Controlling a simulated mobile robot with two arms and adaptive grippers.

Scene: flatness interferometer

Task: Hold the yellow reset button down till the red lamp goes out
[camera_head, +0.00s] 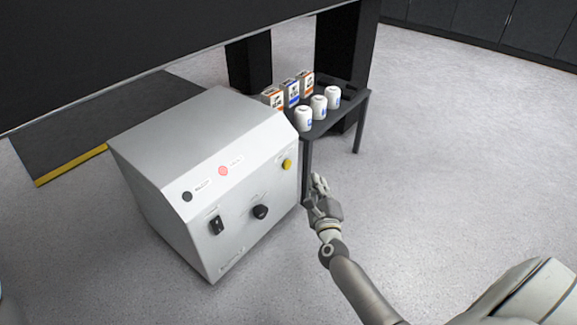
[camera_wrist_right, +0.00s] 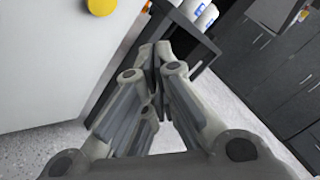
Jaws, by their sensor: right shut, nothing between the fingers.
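The yellow reset button (camera_head: 286,164) is on the upper right of the light grey control box's front. It also shows at the top of the right wrist view (camera_wrist_right: 101,5), partly cut off. The red lamp (camera_head: 223,171) on the box's sloped top edge looks lit, a bright pinkish red. My right gripper (camera_head: 318,181) is shut and empty, to the right of the button and apart from it. In the right wrist view its fingertips (camera_wrist_right: 154,52) are together, below and right of the button. My left gripper is not in view.
The control box (camera_head: 190,125) also carries a dark lamp (camera_head: 187,196), a black switch (camera_head: 217,224) and a black knob (camera_head: 261,212). A dark side table (camera_head: 345,112) with white jars and small boxes stands just behind my right gripper. Open floor lies in front.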

